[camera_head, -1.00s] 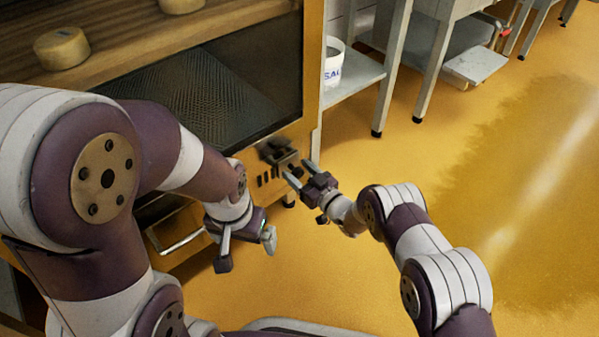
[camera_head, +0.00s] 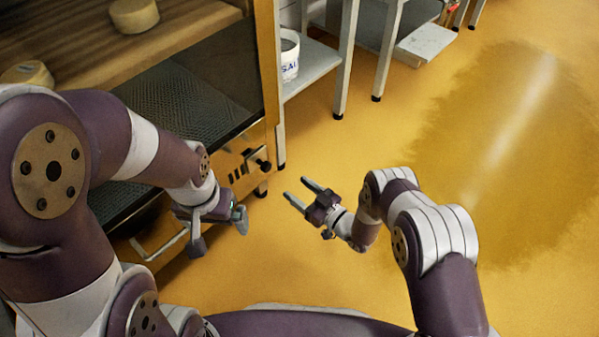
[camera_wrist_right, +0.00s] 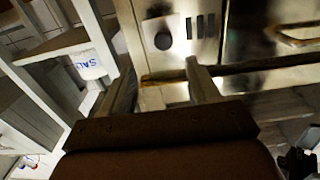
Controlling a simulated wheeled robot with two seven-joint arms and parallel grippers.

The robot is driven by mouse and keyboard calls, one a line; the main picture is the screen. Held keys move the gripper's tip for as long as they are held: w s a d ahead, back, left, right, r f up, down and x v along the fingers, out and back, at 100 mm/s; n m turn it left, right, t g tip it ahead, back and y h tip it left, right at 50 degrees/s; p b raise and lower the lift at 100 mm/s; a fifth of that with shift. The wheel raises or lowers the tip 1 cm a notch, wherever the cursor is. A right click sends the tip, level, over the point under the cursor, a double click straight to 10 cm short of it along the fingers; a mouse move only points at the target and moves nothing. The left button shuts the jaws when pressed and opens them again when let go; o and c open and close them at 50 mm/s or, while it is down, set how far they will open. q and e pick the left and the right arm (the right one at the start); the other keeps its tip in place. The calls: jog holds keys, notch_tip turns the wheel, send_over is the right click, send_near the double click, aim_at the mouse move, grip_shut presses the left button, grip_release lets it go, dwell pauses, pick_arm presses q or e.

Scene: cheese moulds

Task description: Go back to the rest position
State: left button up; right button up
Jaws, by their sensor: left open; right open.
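My left gripper (camera_head: 219,236) is at the left centre of the head view, in front of the wooden cabinet's lower front. Its two fingers are apart and nothing is between them. My right gripper (camera_head: 302,193) is over the yellow floor, right of the cabinet corner. Its fingers are spread and empty. In the right wrist view its two fingers (camera_wrist_right: 163,88) point toward the control panel (camera_wrist_right: 180,35) with a round knob and dark switches, with nothing between them.
The floor (camera_head: 400,120) at right is open.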

notch_tip(320, 180, down, 8)
jog(key=s+d+m+g+h, duration=0.1)
jog(key=s+d+g+h, duration=0.15)
jog(key=h, duration=0.25)
jog(key=s+d+r+m+g+h+p, duration=0.2)
jog(key=s+d+m+g+h, duration=0.15)
jog(key=d+h, duration=0.4)
jog(key=s+d+r+m+g+h+p, duration=0.15)
jog(key=s+d+r+p, duration=0.35)
jog(key=r, duration=0.6)
jog(key=s+d+r+m+g, duration=0.25)
jog(key=s+r, duration=0.45)
jog(key=r, duration=0.4)
jog(key=s+d+r+m+g+p, duration=0.1)
jog(key=s+d+r+g+p, duration=0.25)
jog(key=r, duration=0.75)
notch_tip(320, 180, up, 43)
jog(key=d+t+p, duration=0.1)
jog(key=t+p, duration=0.3)
jog(key=p, duration=3.4)
jog(key=shift+s+f+m, duration=0.15)
jog(key=shift+m, duration=0.2)
